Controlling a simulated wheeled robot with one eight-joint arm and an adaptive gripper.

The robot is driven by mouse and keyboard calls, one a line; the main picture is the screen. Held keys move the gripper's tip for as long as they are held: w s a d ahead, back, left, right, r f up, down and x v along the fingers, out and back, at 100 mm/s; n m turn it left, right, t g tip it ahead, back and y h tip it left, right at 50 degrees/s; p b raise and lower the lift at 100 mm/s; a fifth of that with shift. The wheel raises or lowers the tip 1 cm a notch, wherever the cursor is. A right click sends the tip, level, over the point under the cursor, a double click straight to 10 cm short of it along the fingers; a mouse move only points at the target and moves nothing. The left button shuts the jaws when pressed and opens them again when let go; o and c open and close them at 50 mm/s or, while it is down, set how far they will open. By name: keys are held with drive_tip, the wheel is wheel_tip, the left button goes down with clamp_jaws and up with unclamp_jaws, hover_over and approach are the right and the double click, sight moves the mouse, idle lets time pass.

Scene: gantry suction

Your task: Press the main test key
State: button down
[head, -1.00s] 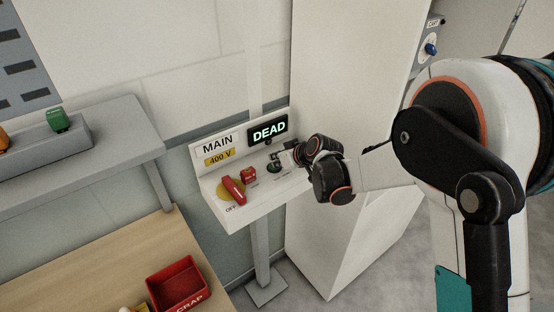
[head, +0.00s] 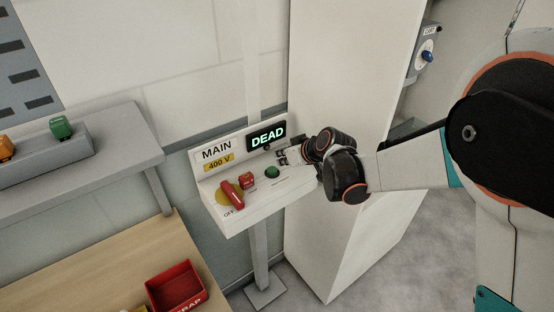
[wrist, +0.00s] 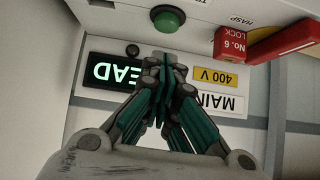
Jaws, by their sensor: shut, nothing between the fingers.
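The main panel (head: 238,209) is a white sloped box on a post, labelled "MAIN" and "400 V". Its green round key (head: 272,172) is in full view on the lower face, and it also shows at the top of the wrist view (wrist: 168,17). The lit display (head: 266,136) above it reads "DEAD". My gripper (head: 283,157) is shut and empty, just above and to the right of the key in the head view, with a small gap between them. In the wrist view its closed fingertips (wrist: 165,58) point toward the key and stand apart from it.
A red handle (head: 232,194) lies near "OFF", with a red lock (head: 246,180) marked No. 6 (wrist: 232,46) beside it. A red scrap bin (head: 175,287) sits on the wooden bench at lower left.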

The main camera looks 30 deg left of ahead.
drive_tip(key=v, duration=0.5)
drive_tip(key=shift+s+d+r, duration=0.1)
drive_tip(key=shift+d+r, duration=0.15)
drive_tip(key=shift+r, duration=0.05)
